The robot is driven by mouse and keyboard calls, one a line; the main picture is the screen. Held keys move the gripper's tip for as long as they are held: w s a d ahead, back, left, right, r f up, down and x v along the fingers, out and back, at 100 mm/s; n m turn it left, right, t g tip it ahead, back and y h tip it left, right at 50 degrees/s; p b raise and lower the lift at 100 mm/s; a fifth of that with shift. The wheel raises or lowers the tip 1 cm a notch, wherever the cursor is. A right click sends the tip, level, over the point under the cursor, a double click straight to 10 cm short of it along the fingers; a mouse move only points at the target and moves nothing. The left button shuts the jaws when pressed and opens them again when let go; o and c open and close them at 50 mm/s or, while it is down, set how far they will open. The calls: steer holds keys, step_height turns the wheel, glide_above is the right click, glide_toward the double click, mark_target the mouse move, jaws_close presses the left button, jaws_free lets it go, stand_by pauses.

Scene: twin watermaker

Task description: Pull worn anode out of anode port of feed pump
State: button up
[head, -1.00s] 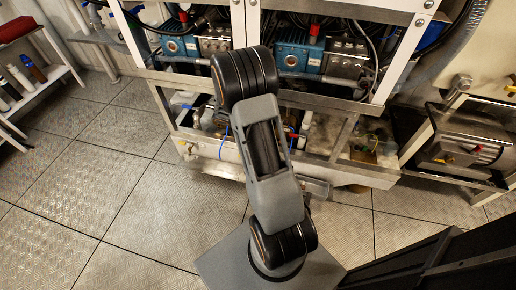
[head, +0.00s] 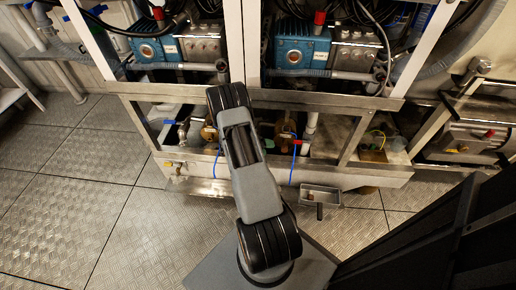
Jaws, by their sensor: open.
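My arm reaches forward over the floor to a steel frame, and my gripper does not show in the head view. Brass-coloured bodies (head: 286,131) sit in the low bay of the frame, partly behind my arm, with thin blue lines hanging down by them. I cannot tell whether one is the feed pump. The worn anode and the anode port are not distinguishable at this size.
Two blue pumps, left (head: 158,47) and right (head: 300,45), stand on the upper shelf. A small metal tray (head: 320,190) juts out low in front. A steel motor unit (head: 460,140) stands at right. The patterned floor (head: 70,190) at left is clear.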

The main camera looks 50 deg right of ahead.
mark_target(283, 148)
steer(key=b+x, duration=0.2)
steer(key=x, duration=0.8)
steer(key=shift+b, duration=0.4)
steer(key=shift+w+a, duration=0.1)
jaws_close()
steer(key=shift+s+a+p, duration=0.55)
steer(key=shift+s+a, duration=0.3)
steer(key=shift+a, duration=0.3)
steer(key=shift+s+a+p, duration=0.5)
steer(key=shift+s+a, duration=0.35)
steer(key=shift+a, duration=0.35)
steer(key=shift+w, duration=0.1)
